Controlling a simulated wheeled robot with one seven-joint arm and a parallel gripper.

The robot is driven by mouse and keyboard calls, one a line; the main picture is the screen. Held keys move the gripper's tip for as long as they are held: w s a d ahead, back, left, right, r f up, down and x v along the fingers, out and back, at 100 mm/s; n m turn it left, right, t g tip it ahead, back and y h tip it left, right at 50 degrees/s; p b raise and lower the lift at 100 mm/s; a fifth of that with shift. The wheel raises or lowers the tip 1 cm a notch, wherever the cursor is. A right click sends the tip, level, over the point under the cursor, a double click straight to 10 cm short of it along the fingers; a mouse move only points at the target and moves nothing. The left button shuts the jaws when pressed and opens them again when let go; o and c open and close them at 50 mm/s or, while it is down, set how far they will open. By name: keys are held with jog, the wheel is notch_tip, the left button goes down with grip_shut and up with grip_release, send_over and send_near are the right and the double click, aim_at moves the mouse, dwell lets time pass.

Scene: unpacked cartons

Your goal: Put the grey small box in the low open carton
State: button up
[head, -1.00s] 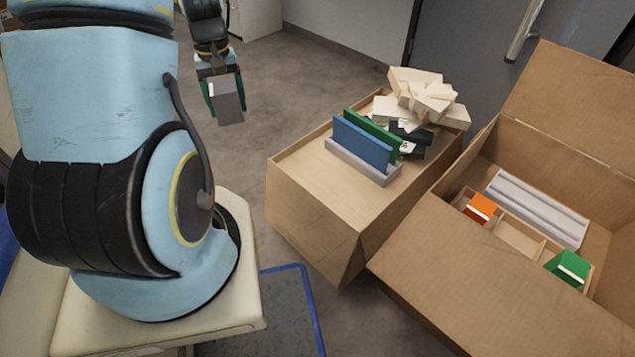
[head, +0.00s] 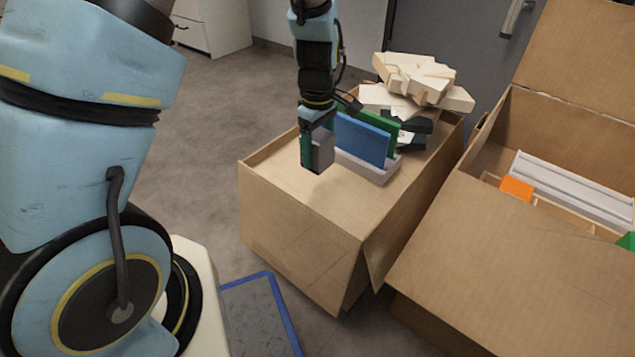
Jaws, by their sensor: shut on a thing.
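The grey small box (head: 322,153) is held by my gripper (head: 315,150), whose green fingers are shut on it. It hangs upright over the left part of the low open carton (head: 262,206), just left of an upright blue panel (head: 362,140). I cannot tell how far the box is above the carton's inner surface, or whether it touches the blue panel. The low open carton is brown and holds several things toward its right and back.
A grey holder (head: 368,170) carries the blue panel and a green one (head: 378,122). Behind lie dark boxes (head: 412,141) and a pile of pale blocks (head: 415,80). A larger open carton (head: 480,250) with flaps stands right. The low carton's front left is clear.

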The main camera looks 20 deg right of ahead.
aim_at(318, 135)
notch_tip(318, 135, down, 7)
jog(key=shift+f+b, duration=0.1)
jog(key=shift+b, duration=1.1)
jog(key=shift+f, duration=0.1)
jog(key=o, duration=1.4)
notch_tip(318, 135, up, 12)
jog(key=p, duration=0.5)
jog(key=a+r+m, duration=0.2)
jog(key=a+r, duration=0.1)
jog(key=a, duration=0.7)
jog(key=a+r+m+t, duration=0.1)
jog(key=a+r+m, duration=0.1)
jog(key=a, duration=0.8)
jog(key=a+r+m, duration=0.2)
jog(key=a+r, duration=0.2)
jog(key=a, duration=0.6)
jog(key=shift+s+r+m+t, duration=0.2)
jog(key=shift+r+m+t, duration=0.1)
jog(key=shift+r, duration=0.05)
